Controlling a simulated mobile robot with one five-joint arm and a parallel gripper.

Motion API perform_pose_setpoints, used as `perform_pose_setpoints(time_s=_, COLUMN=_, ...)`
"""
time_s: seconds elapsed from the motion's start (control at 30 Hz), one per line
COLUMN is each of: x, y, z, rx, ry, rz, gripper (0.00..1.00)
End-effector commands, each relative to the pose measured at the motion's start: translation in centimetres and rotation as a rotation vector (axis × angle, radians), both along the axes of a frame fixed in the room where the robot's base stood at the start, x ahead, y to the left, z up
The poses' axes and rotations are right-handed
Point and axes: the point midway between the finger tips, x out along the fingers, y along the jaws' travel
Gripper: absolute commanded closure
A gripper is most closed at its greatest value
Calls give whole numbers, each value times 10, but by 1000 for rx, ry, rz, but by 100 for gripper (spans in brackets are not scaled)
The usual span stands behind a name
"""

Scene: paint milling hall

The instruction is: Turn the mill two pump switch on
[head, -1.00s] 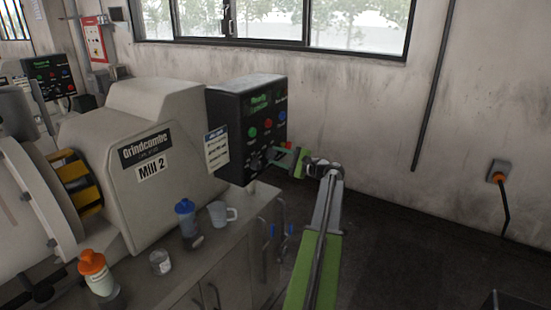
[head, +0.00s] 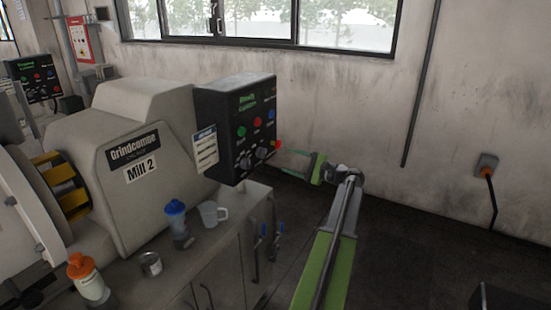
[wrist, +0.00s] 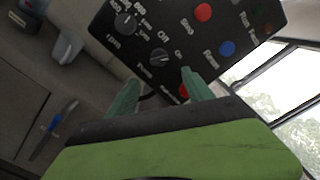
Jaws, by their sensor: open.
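The mill two control panel (head: 232,110) is a dark box on the right end of the machine labelled Mill 2 (head: 142,172). Its pump switch (head: 261,153) is a small dark knob low on the face, and it also shows in the wrist view (wrist: 155,72), with Off and On printed near it. I cannot tell which way it points. My gripper (head: 284,158) is just right of the panel's lower part. In the wrist view my gripper (wrist: 157,93) is open and empty, its two green fingers apart, below the knob in the picture and apparently not touching it.
A speed knob (wrist: 125,22), red stop button (wrist: 203,12) and blue reset button (wrist: 227,48) are close by. A red button (wrist: 184,92) is beside the right finger. A blue-capped bottle (head: 176,220) and a mug (head: 212,214) stand on the cabinet.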

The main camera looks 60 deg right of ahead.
Motion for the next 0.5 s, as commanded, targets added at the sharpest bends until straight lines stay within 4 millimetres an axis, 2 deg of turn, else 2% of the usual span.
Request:
perform_pose_setpoints(time_s=0.03, x=-15, y=0, z=0, rx=0, ry=0, rz=-4, gripper=40)
perform_pose_setpoints(time_s=0.2, x=-50, y=0, z=0, rx=0, ry=0, rz=-1, gripper=40)
perform_pose_setpoints(time_s=0.33, x=-65, y=0, z=0, rx=0, ry=0, rz=-1, gripper=40)
perform_pose_setpoints(time_s=0.5, x=-69, y=1, z=0, rx=0, ry=0, rz=0, gripper=40)
